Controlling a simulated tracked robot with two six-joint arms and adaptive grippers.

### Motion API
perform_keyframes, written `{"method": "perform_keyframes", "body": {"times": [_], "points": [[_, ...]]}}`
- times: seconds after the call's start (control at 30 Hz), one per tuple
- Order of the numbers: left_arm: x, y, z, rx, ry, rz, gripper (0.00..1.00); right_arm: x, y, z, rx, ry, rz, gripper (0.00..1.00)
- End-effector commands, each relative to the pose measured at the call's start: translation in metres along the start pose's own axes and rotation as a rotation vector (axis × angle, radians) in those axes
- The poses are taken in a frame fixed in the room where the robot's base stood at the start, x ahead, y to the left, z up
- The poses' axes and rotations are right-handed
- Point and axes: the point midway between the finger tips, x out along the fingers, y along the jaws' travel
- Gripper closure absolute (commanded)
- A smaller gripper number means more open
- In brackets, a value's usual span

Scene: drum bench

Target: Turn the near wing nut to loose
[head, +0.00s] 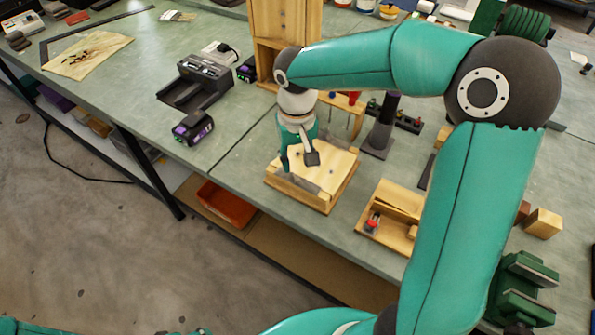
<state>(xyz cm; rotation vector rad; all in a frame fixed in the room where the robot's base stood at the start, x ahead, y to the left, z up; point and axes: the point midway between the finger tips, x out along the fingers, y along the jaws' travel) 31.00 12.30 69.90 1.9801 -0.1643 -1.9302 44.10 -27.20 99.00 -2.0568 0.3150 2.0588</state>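A light wooden block (338,180) with a grey strip (292,183) along its near left side sits near the front edge of the bench. My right gripper (300,162) points down over the block's left part. Its fingers look spread, with a gap between them, and I see nothing held. I cannot make out the near wing nut; it may be hidden by the gripper or too small to tell. A small dark piece at the bottom edge may be part of my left gripper (200,331); its fingers cannot be made out.
A wooden tray (368,236) with small parts lies to the right of the block. A dark post (382,125) and a wooden cabinet (268,60) stand behind it. A battery (193,128) and a charger (205,78) lie left. Bare bench top lies between them and the block.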

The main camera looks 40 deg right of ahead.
Motion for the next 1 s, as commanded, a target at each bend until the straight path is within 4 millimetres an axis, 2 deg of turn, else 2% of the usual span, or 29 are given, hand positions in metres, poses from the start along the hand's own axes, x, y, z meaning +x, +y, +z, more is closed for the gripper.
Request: {"method": "perform_keyframes", "body": {"times": [0.1, 0.3, 0.7, 0.73, 0.93, 1.0], "points": [[-0.002, 0.001, 0.000, 0.000, 0.000, 0.000, 0.34, 0.023, 0.000, 0.001, 0.001, -0.006, 0.002, 0.61], [-0.003, 0.001, 0.000, 0.000, 0.000, 0.000, 0.34, 0.048, 0.000, 0.000, 0.000, -0.002, 0.001, 0.61], [-0.003, 0.001, 0.000, 0.000, 0.000, 0.000, 0.34, 0.055, 0.000, 0.000, 0.000, 0.001, 0.000, 0.61], [-0.003, 0.001, 0.000, 0.000, 0.000, 0.000, 0.34, 0.055, 0.000, 0.000, 0.000, 0.001, 0.000, 0.63], [-0.003, 0.001, 0.000, 0.000, 0.000, 0.000, 0.34, 0.055, 0.000, 0.000, 0.000, 0.001, 0.000, 0.96], [-0.003, 0.001, 0.000, 0.000, 0.000, 0.000, 0.34, 0.055, 0.000, 0.000, 0.000, 0.001, 0.000, 1.00]]}}
